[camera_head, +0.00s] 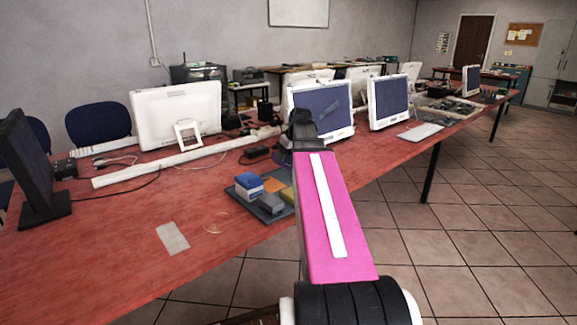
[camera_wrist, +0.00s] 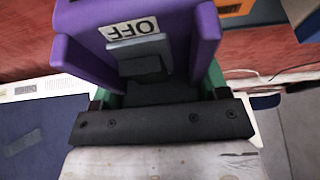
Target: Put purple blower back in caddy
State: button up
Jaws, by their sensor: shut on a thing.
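The purple blower (camera_wrist: 130,20) fills the upper middle of the wrist view. It has a white label reading OFF and a grey switch-like block. My gripper (camera_wrist: 155,92) is shut on it; the dark gripper body lies below, with green parts at both sides. A dark grey tray (camera_head: 268,214) with blue, orange, yellow and grey blocks, possibly the caddy, lies at the table's front edge, left of my arm. My arm partly covers its right side.
The red table (camera_head: 110,235) carries a white monitor (camera_head: 178,115), a dark monitor (camera_head: 28,165), a long white bar (camera_head: 160,165) and loose cables. More monitors (camera_head: 388,103) stand right of my gripper. The table's front left is mostly clear. Tiled floor lies right.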

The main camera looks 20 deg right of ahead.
jog(key=shift+w+d+f, duration=0.3)
jog(key=shift+w+f, duration=0.1)
jog(key=shift+w, duration=0.2)
jog(key=shift+w+d+f, duration=0.25)
jog(key=shift+w+f, duration=0.15)
jog(key=shift+w, duration=0.15)
jog(key=shift+f, duration=2)
jog(key=o, duration=0.8)
jog(key=shift+f, duration=0.15)
jog(key=shift+o, duration=0.2)
jog(key=v, duration=1.2)
